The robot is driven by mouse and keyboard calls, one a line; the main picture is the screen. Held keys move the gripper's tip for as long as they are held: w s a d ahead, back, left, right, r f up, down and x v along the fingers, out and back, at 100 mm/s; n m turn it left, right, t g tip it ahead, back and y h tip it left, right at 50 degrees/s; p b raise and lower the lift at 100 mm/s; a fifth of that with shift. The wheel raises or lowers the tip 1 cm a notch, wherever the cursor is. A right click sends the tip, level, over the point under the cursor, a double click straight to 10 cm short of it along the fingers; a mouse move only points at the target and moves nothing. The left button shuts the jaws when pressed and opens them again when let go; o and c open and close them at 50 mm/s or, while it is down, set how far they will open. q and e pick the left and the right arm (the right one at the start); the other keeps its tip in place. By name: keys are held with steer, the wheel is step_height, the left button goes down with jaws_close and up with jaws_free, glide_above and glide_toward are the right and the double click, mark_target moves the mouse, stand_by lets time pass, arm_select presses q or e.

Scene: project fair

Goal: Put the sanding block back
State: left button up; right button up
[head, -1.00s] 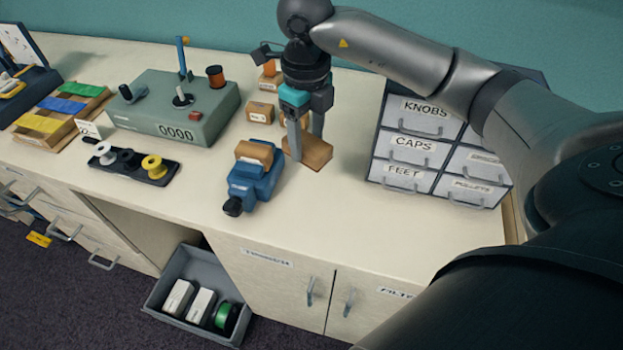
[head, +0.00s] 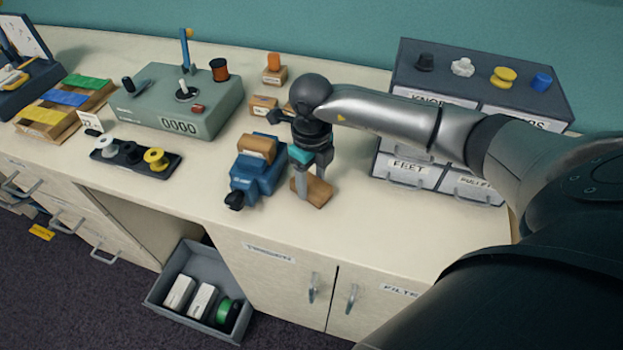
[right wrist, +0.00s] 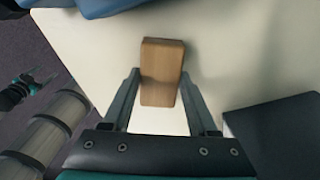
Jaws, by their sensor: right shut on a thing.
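A wooden block (head: 313,193), which I take to be the sanding block, is between the fingers of my right gripper (head: 311,182), which is shut on it. It lies just right of the blue vise (head: 262,180), low over the counter; I cannot tell if it touches the top. In the right wrist view the block (right wrist: 161,72) sits lengthwise between the two fingertips (right wrist: 160,80). A second brown block (head: 257,148) is on the vise. My left gripper (right wrist: 42,80) seems to show small at the left of the right wrist view, its jaws unclear.
Right of the arm stands a grey drawer cabinet (head: 400,82) with several knobs on top. A green counter box (head: 180,108) and a spool tray (head: 130,165) are to the left. Small cardboard-coloured blocks (head: 274,76) stand behind. The counter front (head: 400,225) is clear.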

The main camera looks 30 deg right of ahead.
mark_target(312, 183)
steer(key=o, duration=1.2)
steer(key=shift+f, duration=0.1)
steer(key=shift+r, duration=0.2)
step_height(312, 183, up, 12)
steer(key=shift+p, duration=0.4)
